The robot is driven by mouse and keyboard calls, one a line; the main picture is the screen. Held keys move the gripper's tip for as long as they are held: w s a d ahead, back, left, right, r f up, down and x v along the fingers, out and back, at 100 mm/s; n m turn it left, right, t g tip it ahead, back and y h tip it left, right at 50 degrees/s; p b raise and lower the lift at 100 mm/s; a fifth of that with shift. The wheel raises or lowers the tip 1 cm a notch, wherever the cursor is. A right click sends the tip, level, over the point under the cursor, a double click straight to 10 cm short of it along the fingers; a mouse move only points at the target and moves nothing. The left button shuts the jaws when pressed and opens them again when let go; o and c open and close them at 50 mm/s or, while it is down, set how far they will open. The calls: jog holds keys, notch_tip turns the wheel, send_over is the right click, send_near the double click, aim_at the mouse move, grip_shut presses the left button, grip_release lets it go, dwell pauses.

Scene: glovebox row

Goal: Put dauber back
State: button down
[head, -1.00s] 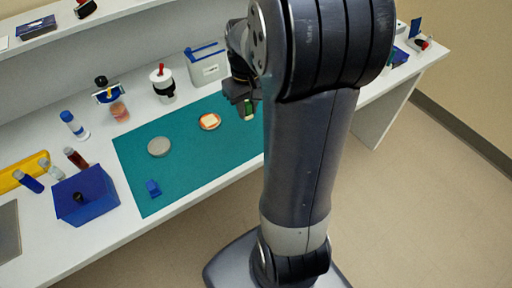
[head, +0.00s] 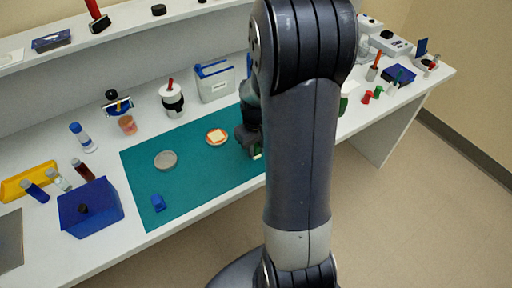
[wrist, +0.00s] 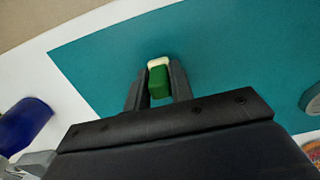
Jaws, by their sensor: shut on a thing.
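My gripper (head: 252,140) is shut on a small green block with a cream pad, which looks like the dauber (wrist: 159,82). The block stands between the two fingertips in the wrist view, with its cream end pointing away from the palm. My arm hides part of the mat and bench there. I cannot tell the dauber's height above the mat.
A grey disc (head: 165,160) and a small blue block (head: 158,203) are on the mat. A blue bin (head: 90,208) stands left of it. Behind it stand a white pot (head: 172,99) and a white box (head: 214,81). A blue object (wrist: 22,125) shows in the wrist view.

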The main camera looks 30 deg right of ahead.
aim_at(256, 145)
jog(key=shift+f, duration=0.15)
jog(key=c, duration=1.2)
grip_release()
jog(key=shift+c, duration=0.2)
notch_tip(256, 145, up, 12)
jog(key=shift+r, duration=0.2)
